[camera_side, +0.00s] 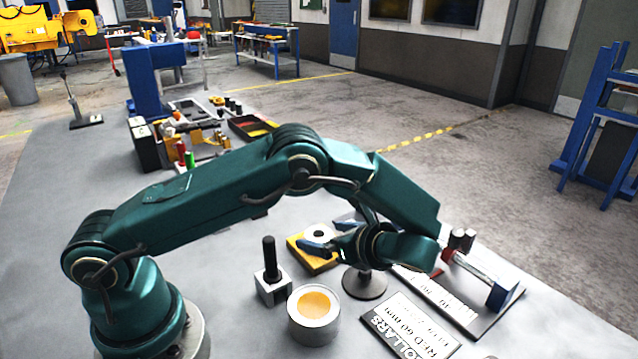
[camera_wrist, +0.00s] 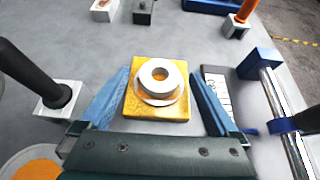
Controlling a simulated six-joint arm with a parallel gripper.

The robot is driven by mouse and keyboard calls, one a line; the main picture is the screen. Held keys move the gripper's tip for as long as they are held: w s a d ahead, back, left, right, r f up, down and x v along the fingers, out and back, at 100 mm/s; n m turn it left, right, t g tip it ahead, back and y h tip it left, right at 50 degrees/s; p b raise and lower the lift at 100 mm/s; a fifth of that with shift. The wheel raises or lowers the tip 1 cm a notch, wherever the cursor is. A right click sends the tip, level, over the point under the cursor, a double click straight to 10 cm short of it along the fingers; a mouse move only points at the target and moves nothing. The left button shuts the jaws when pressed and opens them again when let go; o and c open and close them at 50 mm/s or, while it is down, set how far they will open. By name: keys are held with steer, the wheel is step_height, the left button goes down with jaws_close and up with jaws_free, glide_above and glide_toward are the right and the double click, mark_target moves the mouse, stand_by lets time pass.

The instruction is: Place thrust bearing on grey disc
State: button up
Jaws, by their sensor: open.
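A pale ring, seemingly the thrust bearing (camera_wrist: 172,77), sits flat on a yellow square block (camera_wrist: 158,113). A wider pale rim with an orange edge shows beneath it. The ring (camera_side: 319,233) and block (camera_side: 326,265) also show in the side view, partly behind my gripper. My gripper (camera_wrist: 159,76) is open and empty, its blue fingers either side of the block; their exact height is unclear. In the side view my gripper (camera_side: 320,235) reaches in from the right. A round dark grey disc (camera_side: 365,287) lies under my wrist, partly covered by it. The wrist view does not show it.
A black-handled block (camera_side: 271,285) and a round pot with orange contents (camera_side: 313,332) stand left of the grey disc. A lettered plate (camera_side: 412,335) lies in front. A fixture with a metal bar (camera_side: 473,268) stands at the right.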

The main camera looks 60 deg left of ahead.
steer(key=v, duration=1.2)
steer(key=s+a+r+n+t+h, duration=0.1)
steer(key=s+a+r+n+h, duration=0.4)
steer(key=r+n+h, duration=0.25)
steer(key=s+d+n+t+h, duration=0.1)
steer(key=s+n+t+h, duration=0.3)
steer(key=s+n, duration=0.6)
steer(key=shift+s+f+t+h, duration=0.2)
steer(key=shift+s+t+h, duration=0.1)
steer(key=shift+s+h, duration=0.05)
